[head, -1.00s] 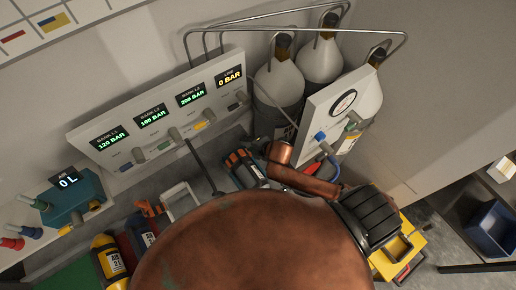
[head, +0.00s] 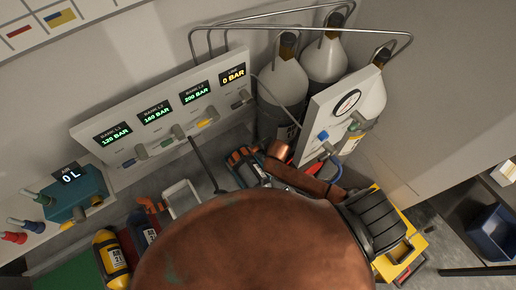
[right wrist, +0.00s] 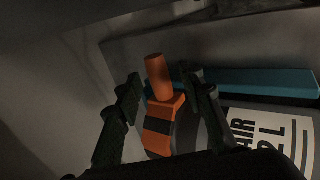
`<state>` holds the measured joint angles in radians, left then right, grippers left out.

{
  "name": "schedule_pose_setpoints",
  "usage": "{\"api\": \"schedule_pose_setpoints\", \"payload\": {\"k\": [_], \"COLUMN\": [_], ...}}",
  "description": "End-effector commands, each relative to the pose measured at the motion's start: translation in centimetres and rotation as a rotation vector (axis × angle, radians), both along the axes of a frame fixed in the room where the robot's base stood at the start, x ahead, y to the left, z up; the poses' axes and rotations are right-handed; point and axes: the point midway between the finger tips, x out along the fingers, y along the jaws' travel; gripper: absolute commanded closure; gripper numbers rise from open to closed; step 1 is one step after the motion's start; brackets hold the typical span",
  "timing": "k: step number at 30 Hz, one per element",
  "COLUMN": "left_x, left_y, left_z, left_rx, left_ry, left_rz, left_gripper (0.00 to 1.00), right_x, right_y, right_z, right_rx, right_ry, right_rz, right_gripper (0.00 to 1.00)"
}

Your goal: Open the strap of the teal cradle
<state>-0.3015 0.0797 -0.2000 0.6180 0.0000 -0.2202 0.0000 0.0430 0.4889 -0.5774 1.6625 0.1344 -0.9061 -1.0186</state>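In the right wrist view, the teal cradle (right wrist: 265,83) shows as a long teal bar at the right. A strap (right wrist: 158,134) with orange and black bands curves in front of it, with an upright orange tab (right wrist: 157,78) on top. In the head view, a teal and orange item (head: 244,165) sits partly behind my copper arm. My left gripper is not in view.
A gauge panel (head: 90,131) with bank readouts stands along the wall. Grey cylinders (head: 283,84) and a white dial panel (head: 333,125) stand behind my arm. A yellow bottle (head: 110,262) is at lower left. A blue bin (head: 492,232) is at far right.

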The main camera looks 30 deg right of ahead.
Motion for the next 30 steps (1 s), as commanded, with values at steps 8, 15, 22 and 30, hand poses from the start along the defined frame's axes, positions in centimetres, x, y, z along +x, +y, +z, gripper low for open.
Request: {"api": "schedule_pose_setpoints", "payload": {"k": [8, 15, 22, 30], "left_x": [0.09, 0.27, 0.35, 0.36], "left_y": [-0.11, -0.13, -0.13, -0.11], "left_z": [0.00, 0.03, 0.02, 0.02], "left_rx": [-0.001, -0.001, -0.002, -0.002], "left_ry": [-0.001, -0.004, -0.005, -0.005], "left_rz": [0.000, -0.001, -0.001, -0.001], "left_gripper": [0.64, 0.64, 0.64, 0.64], "right_x": [0.03, 0.02, -0.02, -0.05], "right_y": [0.02, 0.01, 0.00, -0.01], "right_z": [0.01, 0.01, -0.01, -0.05], "right_rx": [0.000, -0.001, 0.000, 0.000], "right_ry": [-0.001, 0.000, 0.000, 0.001], "right_rz": [0.000, 0.001, 0.000, 0.000], "right_gripper": [0.68, 0.85, 1.00, 1.00]}}
